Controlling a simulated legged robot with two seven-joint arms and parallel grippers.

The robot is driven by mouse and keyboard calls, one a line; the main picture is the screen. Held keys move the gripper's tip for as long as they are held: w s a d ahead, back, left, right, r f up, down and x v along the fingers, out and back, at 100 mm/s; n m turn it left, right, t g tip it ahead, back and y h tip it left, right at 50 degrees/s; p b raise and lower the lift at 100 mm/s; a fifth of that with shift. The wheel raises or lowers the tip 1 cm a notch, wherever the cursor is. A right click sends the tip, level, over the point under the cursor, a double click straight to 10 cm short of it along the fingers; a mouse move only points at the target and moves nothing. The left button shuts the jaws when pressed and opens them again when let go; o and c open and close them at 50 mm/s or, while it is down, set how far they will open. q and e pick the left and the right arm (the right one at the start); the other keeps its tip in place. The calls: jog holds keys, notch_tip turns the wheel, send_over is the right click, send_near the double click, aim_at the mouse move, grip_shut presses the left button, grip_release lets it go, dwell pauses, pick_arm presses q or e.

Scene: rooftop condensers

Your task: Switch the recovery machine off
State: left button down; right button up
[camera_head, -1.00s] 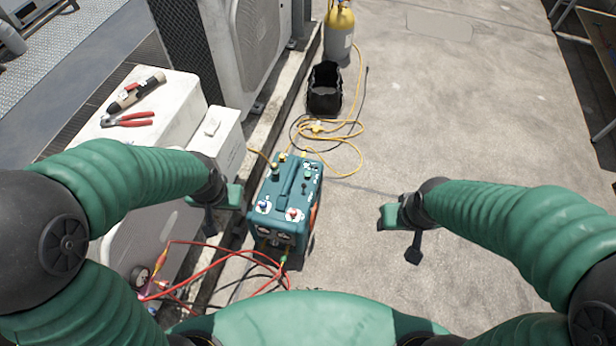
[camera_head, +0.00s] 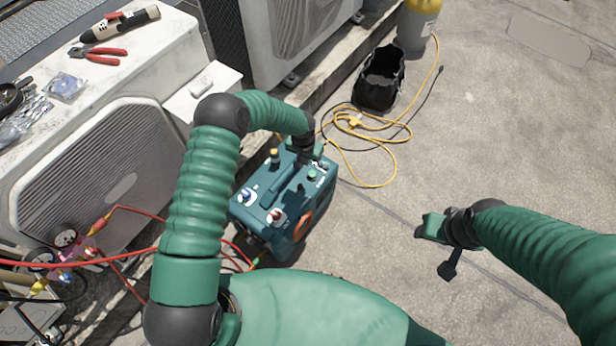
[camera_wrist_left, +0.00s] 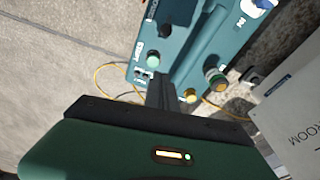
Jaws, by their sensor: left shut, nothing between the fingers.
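The teal recovery machine (camera_head: 262,217) stands on the concrete in the middle of the head view. Its top has a handle, blue and red knobs at the near end and a green knob (camera_head: 312,174). My left gripper (camera_head: 306,150) is over the far end of its top, shut and empty. In the left wrist view the thin fingers (camera_wrist_left: 161,88) point at the panel, between the green knob (camera_wrist_left: 153,59) and brass fittings (camera_wrist_left: 190,95). A small rocker switch (camera_wrist_left: 146,75) shows just left of the fingertips; contact cannot be told. My right gripper (camera_head: 432,227) hangs over bare concrete, its jaws unclear.
Red hoses and gauges (camera_head: 65,238) are at left by the white condenser (camera_head: 105,165). Pliers (camera_head: 98,55) lie on top. Concrete at right is clear.

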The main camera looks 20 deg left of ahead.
aim_at(299, 191)
pick_arm(q)
jog(key=f+b, duration=0.1)
jog(key=f, duration=0.2)
jog(key=w+f+b, duration=0.1)
jog(key=f+b, duration=0.1)
jog(key=f, duration=0.2)
jog(key=f+b, duration=0.1)
jog(key=f, duration=0.2)
jog(key=shift+w+d+f+b, duration=0.15)
jog(key=shift+w+f+b, duration=0.1)
jog(key=shift+b, duration=0.05)
jog(key=s, duration=0.2)
jog(key=s+r, duration=0.1)
jog(key=shift+a+r, duration=0.1)
jog(key=shift+a, duration=0.2)
jog(key=shift+s, duration=0.4)
